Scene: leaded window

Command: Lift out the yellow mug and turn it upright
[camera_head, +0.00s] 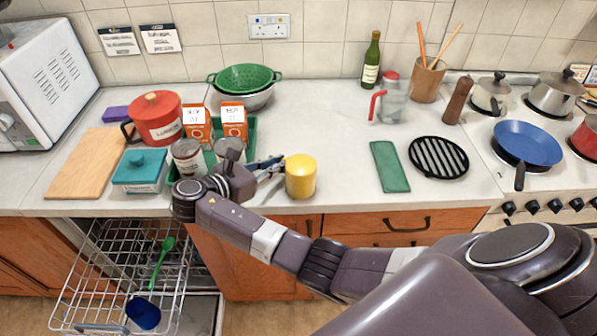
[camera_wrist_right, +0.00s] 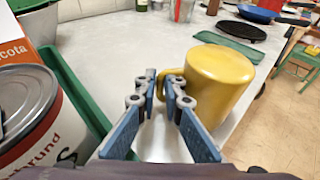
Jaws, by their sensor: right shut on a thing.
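The yellow mug (camera_head: 301,177) is at the counter's front edge, right of the green tray. Its closed base faces up, so it is upside down; it also shows in the right wrist view (camera_wrist_right: 220,75). Its handle (camera_wrist_right: 164,82) points toward my right gripper (camera_head: 277,166). The right gripper's blue fingers (camera_wrist_right: 167,85) are shut on this handle. I cannot tell whether the rim touches the counter. My left gripper is not in view.
Tins (camera_head: 188,157) and orange boxes (camera_head: 233,120) stand at the green tray (camera_head: 250,135) beside my right wrist. A green cloth (camera_head: 390,166) and a black trivet (camera_head: 438,157) lie to the right. The pulled-out dishwasher rack (camera_head: 85,290) holds a blue cup (camera_head: 143,313). The middle counter is clear.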

